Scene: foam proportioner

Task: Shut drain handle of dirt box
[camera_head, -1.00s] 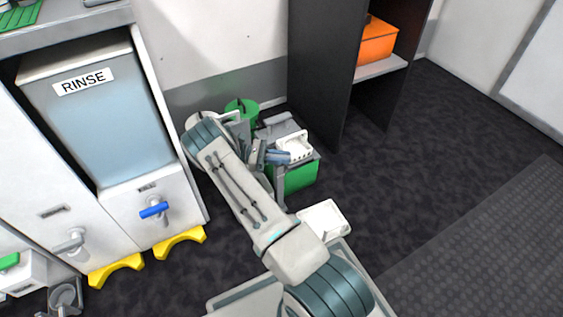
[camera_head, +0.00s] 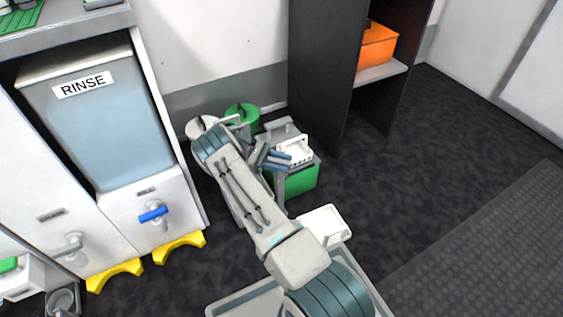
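No label reading dirt shows, so I cannot tell for sure which unit is the dirt box. A white front with a grey lever handle (camera_head: 70,246) stands at the lower left, left of the RINSE tank (camera_head: 95,115). The RINSE unit has a blue lever handle (camera_head: 153,214), lying roughly level. My gripper (camera_head: 284,160) is at the far end of my arm, in front of the green and grey bin, well to the right of both handles. Its bluish fingers point right; they are too small to tell the gap. I see nothing held.
A green and grey bin (camera_head: 297,181) and a green round container (camera_head: 243,115) stand by the back wall. Yellow feet (camera_head: 180,245) stick out below the cabinet. A dark shelf unit (camera_head: 320,70) holds an orange box (camera_head: 377,45).

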